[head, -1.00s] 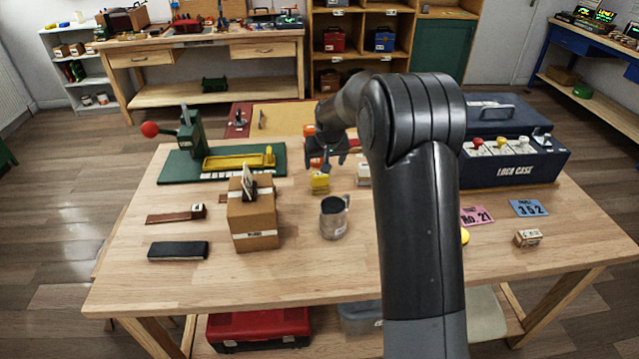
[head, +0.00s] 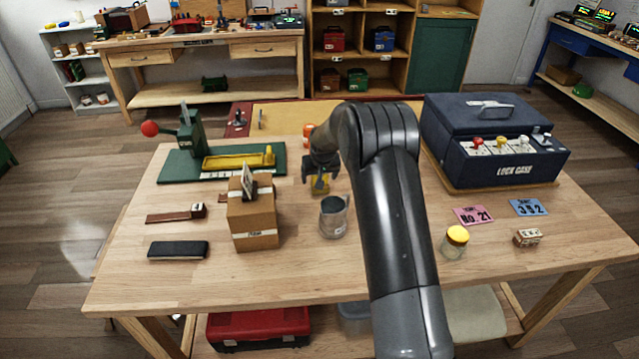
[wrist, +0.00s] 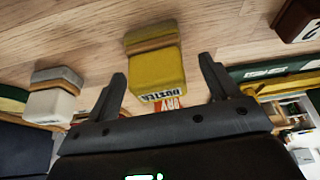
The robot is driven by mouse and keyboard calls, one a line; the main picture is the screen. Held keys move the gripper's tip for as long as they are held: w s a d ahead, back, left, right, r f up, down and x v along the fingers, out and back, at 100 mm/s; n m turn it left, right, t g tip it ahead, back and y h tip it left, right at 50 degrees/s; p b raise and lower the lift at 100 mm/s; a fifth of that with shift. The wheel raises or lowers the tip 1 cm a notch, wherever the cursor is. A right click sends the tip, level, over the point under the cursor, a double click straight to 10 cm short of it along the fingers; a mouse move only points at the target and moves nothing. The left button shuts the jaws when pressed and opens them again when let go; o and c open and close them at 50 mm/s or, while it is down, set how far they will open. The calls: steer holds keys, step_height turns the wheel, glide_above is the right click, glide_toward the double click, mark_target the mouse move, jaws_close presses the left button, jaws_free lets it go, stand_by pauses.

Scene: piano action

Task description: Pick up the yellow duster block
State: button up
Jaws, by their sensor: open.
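The yellow duster block (head: 320,187) stands on the wooden table in the head view, just behind the metal cup, partly covered by my gripper. In the wrist view the duster block (wrist: 156,72) shows yellow with a brown band and a "DUSTER" label. My gripper (head: 318,168) is over it, fingers pointing down. In the wrist view my gripper (wrist: 163,74) is open, one finger on each side of the block in the picture, with visible gaps. Nothing is held. I cannot tell the exact height of the fingertips against the block.
A cardboard box (head: 253,225), a green stand with a yellow tray (head: 240,163) and a navy case (head: 510,165) stand around.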

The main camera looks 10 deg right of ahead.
steer(key=shift+w+f, duration=0.25)
steer(key=shift+f, duration=0.4)
steer(key=shift+c, duration=0.2)
steer(key=c, duration=1.1)
